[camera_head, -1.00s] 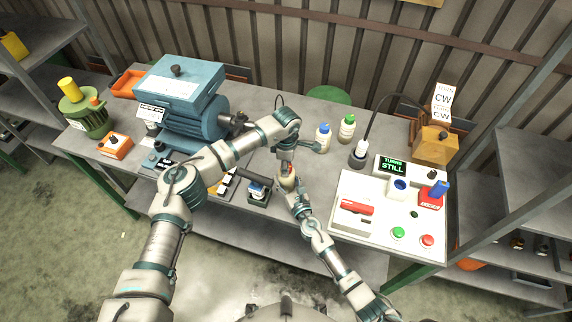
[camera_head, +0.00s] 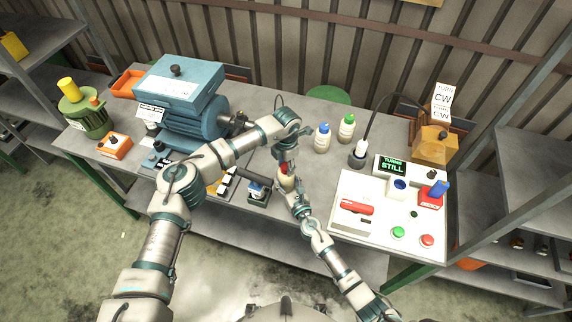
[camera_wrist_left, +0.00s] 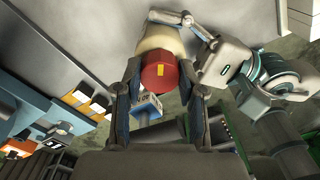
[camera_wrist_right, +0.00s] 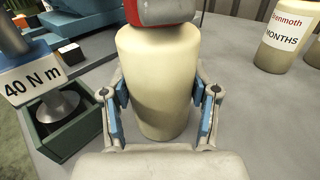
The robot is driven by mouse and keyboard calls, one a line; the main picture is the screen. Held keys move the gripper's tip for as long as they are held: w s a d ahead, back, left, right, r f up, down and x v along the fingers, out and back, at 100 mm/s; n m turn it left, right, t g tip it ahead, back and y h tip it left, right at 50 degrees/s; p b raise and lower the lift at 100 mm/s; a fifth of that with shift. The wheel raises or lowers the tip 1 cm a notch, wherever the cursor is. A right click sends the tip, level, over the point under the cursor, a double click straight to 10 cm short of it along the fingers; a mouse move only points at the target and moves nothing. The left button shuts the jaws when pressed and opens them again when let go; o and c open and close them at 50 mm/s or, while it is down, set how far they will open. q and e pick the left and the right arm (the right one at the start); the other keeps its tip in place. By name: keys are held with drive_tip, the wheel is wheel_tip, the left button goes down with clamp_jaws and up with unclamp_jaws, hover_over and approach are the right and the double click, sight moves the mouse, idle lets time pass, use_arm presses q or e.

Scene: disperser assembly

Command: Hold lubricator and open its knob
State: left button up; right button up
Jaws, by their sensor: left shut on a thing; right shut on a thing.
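The lubricator (camera_head: 287,183) is a cream bottle with a red knob on top, held upright at the front middle of the table. My right gripper (camera_wrist_right: 160,115) is shut around the cream body (camera_wrist_right: 158,75), one finger on each side. The red knob (camera_wrist_left: 160,75) has a yellow mark and shows between the fingers of my left gripper (camera_wrist_left: 160,88), which is shut on it from above. In the head view the left gripper (camera_head: 285,163) covers much of the knob.
A torque tool in a green holder (camera_wrist_right: 60,125) stands close on the left. A blue-capped bottle (camera_head: 323,138) and a green-capped bottle (camera_head: 346,128) stand behind right. A white control panel (camera_head: 380,232) is at right, a blue motor (camera_head: 190,110) at left.

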sight(286, 165)
use_arm(q)
drive_tip(key=shift+w+n, duration=0.15)
drive_tip(key=shift+n, duration=0.15)
use_arm(e)
drive_tip(key=shift+s+a, duration=0.15)
drive_tip(key=shift+a, duration=0.1)
use_arm(q)
drive_tip(key=o, duration=1.1)
drive_tip(key=shift+o, duration=0.3)
use_arm(e)
drive_tip(key=shift+d, duration=0.1)
use_arm(q)
drive_tip(key=shift+r, duration=0.1)
use_arm(e)
drive_tip(key=shift+d, duration=0.15)
use_arm(q)
wheel_tip(286, 165, up, 12)
